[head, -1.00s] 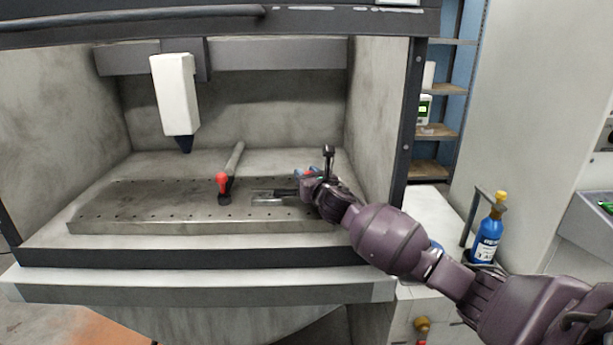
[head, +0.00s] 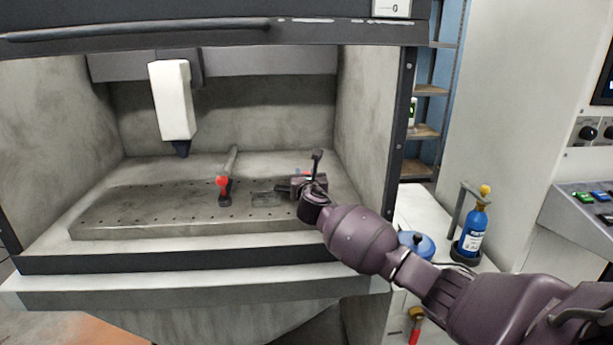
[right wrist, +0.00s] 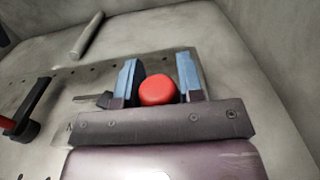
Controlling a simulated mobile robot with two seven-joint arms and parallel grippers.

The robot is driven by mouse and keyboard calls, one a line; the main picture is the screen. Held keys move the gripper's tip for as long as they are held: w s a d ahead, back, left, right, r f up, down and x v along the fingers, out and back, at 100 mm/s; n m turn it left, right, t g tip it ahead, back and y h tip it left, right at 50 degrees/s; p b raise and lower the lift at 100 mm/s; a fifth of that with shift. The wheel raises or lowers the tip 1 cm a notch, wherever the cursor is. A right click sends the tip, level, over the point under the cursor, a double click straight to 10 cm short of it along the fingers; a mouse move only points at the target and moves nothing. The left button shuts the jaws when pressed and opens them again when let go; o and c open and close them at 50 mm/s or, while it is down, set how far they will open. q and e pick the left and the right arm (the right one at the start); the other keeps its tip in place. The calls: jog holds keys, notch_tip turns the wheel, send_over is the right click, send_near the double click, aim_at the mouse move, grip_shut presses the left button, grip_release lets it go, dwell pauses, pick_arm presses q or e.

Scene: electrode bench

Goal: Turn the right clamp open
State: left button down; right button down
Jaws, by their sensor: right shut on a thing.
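The right clamp is mostly hidden behind my right gripper (head: 304,177) in the head view. Its red knob (right wrist: 158,90) shows in the right wrist view between the two blue-tipped fingers. The right gripper is shut on this red handle. A dark arm of the clamp (head: 283,189) reaches left from the gripper in the head view. The left clamp (head: 224,192), with an upright red knob, stands apart to the left on the perforated plate (head: 140,212). My left gripper is not in view.
A white tool head with a dark tip (head: 172,100) hangs above the plate's left part. A grey cylinder (head: 232,160) lies behind the left clamp. The enclosure's right wall (head: 367,130) is close to my right gripper. A blue bottle (head: 474,232) stands outside at right.

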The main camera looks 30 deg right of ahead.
jog(key=m+g+h+p, duration=0.1)
jog(key=m+h, duration=0.1)
jog(key=shift+r+g+h, duration=0.15)
jog(key=shift+g+h, duration=0.15)
jog(key=m+g+h, duration=0.1)
jog(key=m+g+h+p, duration=0.1)
jog(key=h, duration=0.1)
jog(key=shift+s+d+m+g, duration=0.2)
jog(key=shift+m+g, duration=0.1)
jog(key=shift+g, duration=0.1)
jog(key=m+g+h, duration=0.1)
jog(key=g, duration=0.1)
jog(key=m+g+h, duration=0.1)
jog(key=shift+s+d+f+m+g, duration=0.1)
jog(key=shift+s+f+m+g, duration=0.1)
jog(key=shift+m+g, duration=0.2)
jog(key=m+g+h, duration=0.1)
jog(key=g, duration=0.1)
jog(key=m+g, duration=0.1)
jog(key=shift+s+d+f+m+g+h+b, duration=0.1)
jog(key=shift+s+f+m+g+h+b, duration=0.05)
jog(key=shift+m+g+h+b, duration=0.2)
jog(key=m+g, duration=0.1)
jog(key=m+g+b, duration=0.1)
jog(key=g, duration=0.1)
jog(key=shift+s+g+h, duration=0.15)
jog(key=shift+g+h, duration=0.1)
jog(key=shift+s+m+g+b, duration=0.2)
jog(key=shift+m+g+b, duration=0.5)
jog(key=shift+g, duration=0.4)
